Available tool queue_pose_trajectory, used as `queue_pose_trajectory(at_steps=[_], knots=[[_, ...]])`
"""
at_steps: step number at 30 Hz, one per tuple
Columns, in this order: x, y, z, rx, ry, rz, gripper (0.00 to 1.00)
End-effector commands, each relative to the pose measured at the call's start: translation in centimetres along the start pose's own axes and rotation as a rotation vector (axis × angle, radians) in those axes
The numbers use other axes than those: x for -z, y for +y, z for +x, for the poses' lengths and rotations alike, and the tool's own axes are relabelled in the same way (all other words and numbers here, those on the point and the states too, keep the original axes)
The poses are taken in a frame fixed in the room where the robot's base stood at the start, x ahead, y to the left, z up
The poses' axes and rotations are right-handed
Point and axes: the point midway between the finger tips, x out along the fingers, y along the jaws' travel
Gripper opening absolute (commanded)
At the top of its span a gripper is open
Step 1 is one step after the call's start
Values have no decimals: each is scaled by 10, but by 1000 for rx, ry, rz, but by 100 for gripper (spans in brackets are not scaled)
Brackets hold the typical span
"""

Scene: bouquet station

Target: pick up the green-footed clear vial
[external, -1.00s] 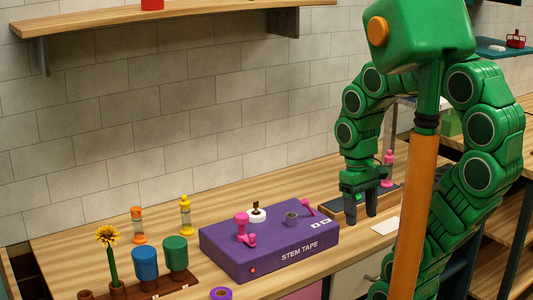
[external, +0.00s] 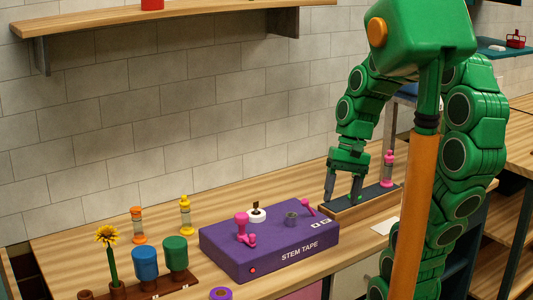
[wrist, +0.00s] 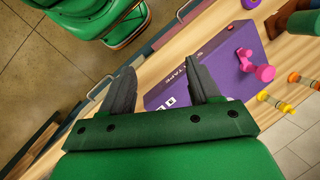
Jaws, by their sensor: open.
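I see no green-footed clear vial in either view; it may be hidden behind my arm. The clear vials I can make out have other colours: an orange one (external: 137,225) and a yellow one (external: 185,215) at the back left of the bench, and a pink one (external: 388,169) on the dark-topped tray (external: 348,212) at the right. My gripper (external: 343,190) is open and empty above the left part of that tray, left of the pink vial. In the wrist view my gripper (wrist: 159,66) has nothing between its fingers.
The purple stem tape box (external: 270,240) with pink levers stands left of my gripper. A brown rack (external: 150,290) with blue and green cups and a yellow flower is at front left, beside a purple tape roll (external: 221,294). A shelf (external: 180,18) hangs on the wall.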

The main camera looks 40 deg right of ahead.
Motion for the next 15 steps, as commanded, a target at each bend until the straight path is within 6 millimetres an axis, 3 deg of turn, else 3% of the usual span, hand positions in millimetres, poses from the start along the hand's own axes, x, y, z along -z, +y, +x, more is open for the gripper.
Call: queue_pose_trajectory(at_steps=[8,15], knots=[[46,-8,-6,219,-36,330,62],[89,-1,-20,417,-76,622,62]])
